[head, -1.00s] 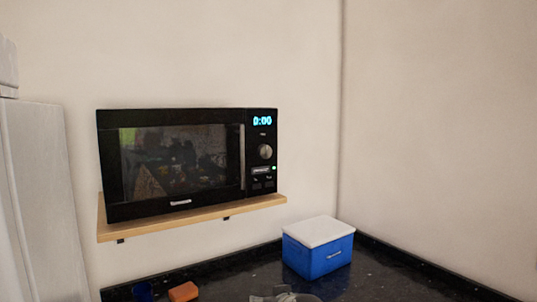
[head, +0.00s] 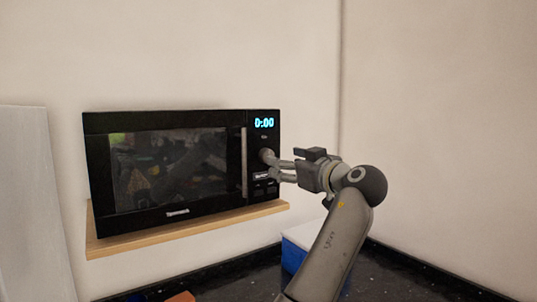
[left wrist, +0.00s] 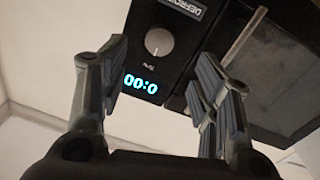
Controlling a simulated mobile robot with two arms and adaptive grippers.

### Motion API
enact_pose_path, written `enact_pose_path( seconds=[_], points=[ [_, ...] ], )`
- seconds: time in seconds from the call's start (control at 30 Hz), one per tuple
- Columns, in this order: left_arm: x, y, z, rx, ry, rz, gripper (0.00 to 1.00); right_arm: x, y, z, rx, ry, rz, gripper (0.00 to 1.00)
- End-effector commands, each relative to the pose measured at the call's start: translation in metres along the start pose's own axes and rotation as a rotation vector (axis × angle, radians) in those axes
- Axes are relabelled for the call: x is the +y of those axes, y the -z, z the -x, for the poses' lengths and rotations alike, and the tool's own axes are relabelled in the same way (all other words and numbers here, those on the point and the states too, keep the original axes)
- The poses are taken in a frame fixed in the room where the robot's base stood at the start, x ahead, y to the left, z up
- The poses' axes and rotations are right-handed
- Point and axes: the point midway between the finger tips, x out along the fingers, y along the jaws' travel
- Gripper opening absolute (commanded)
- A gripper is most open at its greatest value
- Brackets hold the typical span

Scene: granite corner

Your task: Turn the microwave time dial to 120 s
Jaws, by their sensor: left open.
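The black microwave (head: 175,165) sits on a wooden shelf on the wall, door closed. Its display (head: 264,123) reads 0:00. The round time dial (head: 266,155) is below the display, partly covered by my gripper. My left gripper (head: 272,166) is open at the microwave's right panel, its fingertips close to the dial. In the left wrist view the grey dial (left wrist: 159,42) appears upside down between the two open fingers (left wrist: 160,62), with the display (left wrist: 140,84) beneath it. I cannot tell whether the fingers touch the dial. My right gripper is not in view.
The wooden shelf (head: 190,229) juts out under the microwave. A blue box with a white lid (head: 294,250) stands on the dark counter (head: 400,275), partly behind my arm. An orange block (head: 181,297) lies at the lower edge. A pale cabinet (head: 30,200) stands at left.

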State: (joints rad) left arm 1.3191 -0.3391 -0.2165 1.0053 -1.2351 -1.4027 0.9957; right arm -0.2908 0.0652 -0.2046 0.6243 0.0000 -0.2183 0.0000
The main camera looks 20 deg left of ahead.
Motion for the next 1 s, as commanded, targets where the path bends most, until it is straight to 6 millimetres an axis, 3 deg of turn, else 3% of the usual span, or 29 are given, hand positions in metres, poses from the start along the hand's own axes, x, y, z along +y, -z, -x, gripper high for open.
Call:
enact_pose_path(
  seconds=[0.03,0.2,0.4,0.67,0.87,1.0],
  points=[
    [0.000,0.006,-0.011,0.000,0.003,-0.003,0.57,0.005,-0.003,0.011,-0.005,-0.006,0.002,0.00],
    [0.000,0.005,-0.044,-0.001,0.004,-0.004,0.57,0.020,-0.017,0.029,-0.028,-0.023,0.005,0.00],
    [0.000,0.003,-0.071,-0.001,0.002,-0.002,0.57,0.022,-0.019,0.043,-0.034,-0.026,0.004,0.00],
    [0.000,0.000,-0.083,-0.001,-0.001,0.000,0.57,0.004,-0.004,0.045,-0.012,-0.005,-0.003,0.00],
    [-0.001,0.000,-0.083,-0.001,0.000,0.000,0.57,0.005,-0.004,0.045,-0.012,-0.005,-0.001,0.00],
    [-0.001,0.000,-0.083,-0.001,0.000,0.000,0.41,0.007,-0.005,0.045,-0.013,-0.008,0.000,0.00]
  ],
)
